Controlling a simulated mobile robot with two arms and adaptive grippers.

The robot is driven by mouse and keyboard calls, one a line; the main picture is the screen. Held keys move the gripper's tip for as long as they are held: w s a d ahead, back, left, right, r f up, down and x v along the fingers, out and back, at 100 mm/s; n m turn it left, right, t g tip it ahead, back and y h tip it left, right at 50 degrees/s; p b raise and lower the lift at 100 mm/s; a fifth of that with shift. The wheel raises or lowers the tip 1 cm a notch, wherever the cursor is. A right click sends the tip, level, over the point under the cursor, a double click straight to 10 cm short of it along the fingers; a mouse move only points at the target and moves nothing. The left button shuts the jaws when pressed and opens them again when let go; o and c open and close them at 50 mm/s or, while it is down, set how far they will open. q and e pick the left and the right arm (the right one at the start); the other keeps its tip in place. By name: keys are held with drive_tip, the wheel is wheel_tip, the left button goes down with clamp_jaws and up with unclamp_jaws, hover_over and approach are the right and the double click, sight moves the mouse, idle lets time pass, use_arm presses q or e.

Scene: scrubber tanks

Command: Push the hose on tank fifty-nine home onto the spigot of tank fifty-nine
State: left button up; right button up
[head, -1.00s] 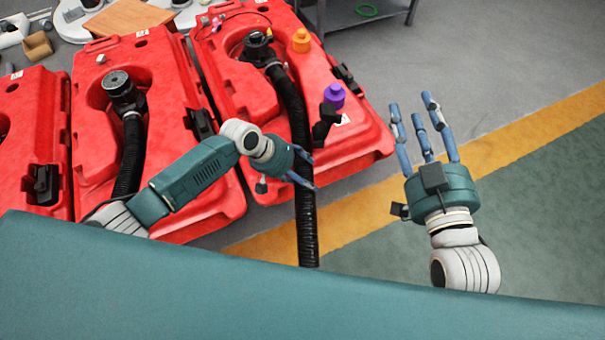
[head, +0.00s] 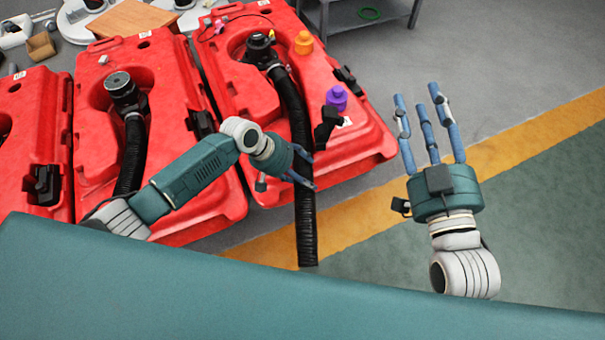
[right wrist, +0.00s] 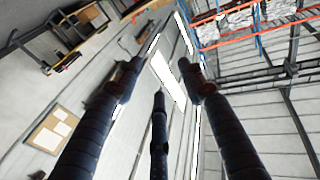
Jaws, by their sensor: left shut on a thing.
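Red tanks stand in a row in the head view; their number labels are too small to read. The right-hand tank (head: 222,75) has a black spigot fitting (head: 259,46) near its top. A ribbed black hose (head: 306,235) runs from that fitting down over the tank's front. Whether it is fully seated there I cannot tell. My left gripper (head: 304,170) is shut on this hose about midway along, its fingers partly hiding it. My right gripper (head: 426,112) is open and empty, fingers spread and pointing up, to the right of the tank. Its fingers also show in the right wrist view (right wrist: 160,95).
The middle tank (head: 90,70) has its own black hose (head: 131,160) and cap. An orange cap (head: 303,42) and a purple cap (head: 337,97) sit on the right-hand tank. A grey table (head: 340,18) stands behind. The floor at right is clear.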

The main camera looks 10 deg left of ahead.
use_arm(q)
drive_tip(key=shift+w+a, duration=0.3)
drive_tip(key=shift+w, duration=0.15)
use_arm(e)
drive_tip(key=shift+s+a+r+t, duration=0.1)
drive_tip(key=shift+r+t, duration=0.4)
drive_tip(key=shift+r, duration=0.35)
drive_tip(key=shift+r, duration=0.1)
use_arm(q)
drive_tip(key=shift+w+a, duration=0.1)
drive_tip(key=shift+w, duration=0.05)
use_arm(e)
drive_tip(key=shift+r, duration=0.35)
drive_tip(key=shift+s+r, duration=0.1)
